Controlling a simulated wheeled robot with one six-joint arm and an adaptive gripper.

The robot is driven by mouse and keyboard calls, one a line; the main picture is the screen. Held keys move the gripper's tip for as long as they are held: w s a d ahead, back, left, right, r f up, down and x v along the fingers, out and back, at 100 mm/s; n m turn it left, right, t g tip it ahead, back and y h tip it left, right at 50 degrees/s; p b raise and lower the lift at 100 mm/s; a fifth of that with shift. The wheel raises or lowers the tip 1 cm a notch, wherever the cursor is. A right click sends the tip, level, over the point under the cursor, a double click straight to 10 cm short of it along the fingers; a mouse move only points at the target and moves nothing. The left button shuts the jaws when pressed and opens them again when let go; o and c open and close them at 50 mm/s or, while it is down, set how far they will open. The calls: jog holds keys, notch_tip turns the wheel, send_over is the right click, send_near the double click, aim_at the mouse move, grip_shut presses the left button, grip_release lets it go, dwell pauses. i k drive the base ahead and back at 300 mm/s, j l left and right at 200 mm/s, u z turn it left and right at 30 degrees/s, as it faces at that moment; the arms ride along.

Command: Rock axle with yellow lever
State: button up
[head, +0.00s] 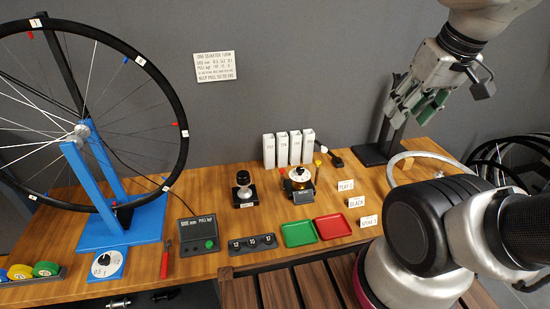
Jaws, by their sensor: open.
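A small bench fixture (299,183) with a round pale top and dark base stands on the wooden bench, right of centre. A thin upright stick with a yellow knob (317,162) rises at its right rear; it looks like the yellow lever. Yellow also shows on the fixture's top. The axle is too small to make out there. My gripper (417,108), grey with green pads, is at the upper right, open, with nothing seen between its fingers. It is above and right of the fixture, well apart from it.
A spoked wheel (179,107) on a blue stand (150,219) fills the left. White boxes (295,149) stand behind the fixture; a black holder (243,190) is left of it. Green (299,233) and red (333,227) trays lie in front. Label cards (356,202) stand right. A black stand (370,155) is beneath my gripper.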

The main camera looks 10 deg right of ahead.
aim_at(318, 163)
jog(key=z, duration=1.6)
jog(key=k+l, duration=0.15)
jog(key=k+l+z, duration=0.1)
jog(key=l, duration=0.25)
